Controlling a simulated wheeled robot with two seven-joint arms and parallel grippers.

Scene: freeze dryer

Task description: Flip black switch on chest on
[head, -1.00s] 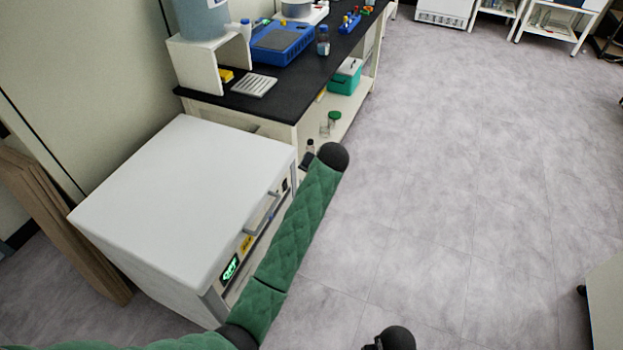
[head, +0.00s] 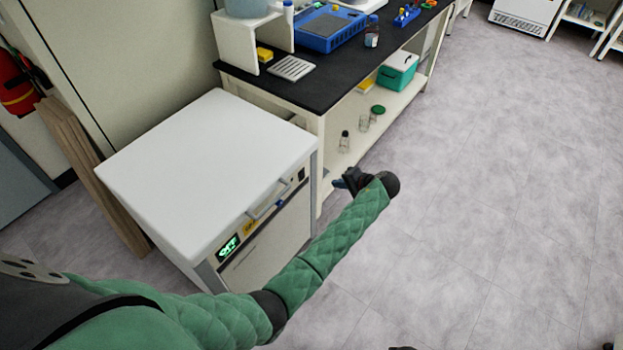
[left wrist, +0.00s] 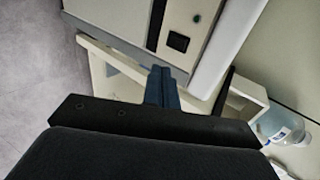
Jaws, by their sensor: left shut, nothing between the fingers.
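The white chest (head: 205,165) stands at the left in the head view. Its front panel has a lit green display (head: 228,247) that appears to read OFF, a grey handle and a small black switch (head: 301,175) near the right end. In the left wrist view the black switch (left wrist: 178,42) sits on the pale panel beyond the fingers, with a small green button (left wrist: 197,18) close by. My left gripper (head: 346,182) is in front of the panel's right end. Its fingers (left wrist: 162,72) are shut and empty, pointing towards the panel, apart from the switch in the picture.
A black-topped bench (head: 330,85) stands behind the chest, with a blue device (head: 332,30) on top and glass jars on its lower shelf. Wooden boards (head: 90,175) lean at the left, by a red extinguisher (head: 15,85). The floor (head: 480,210) at right is clear.

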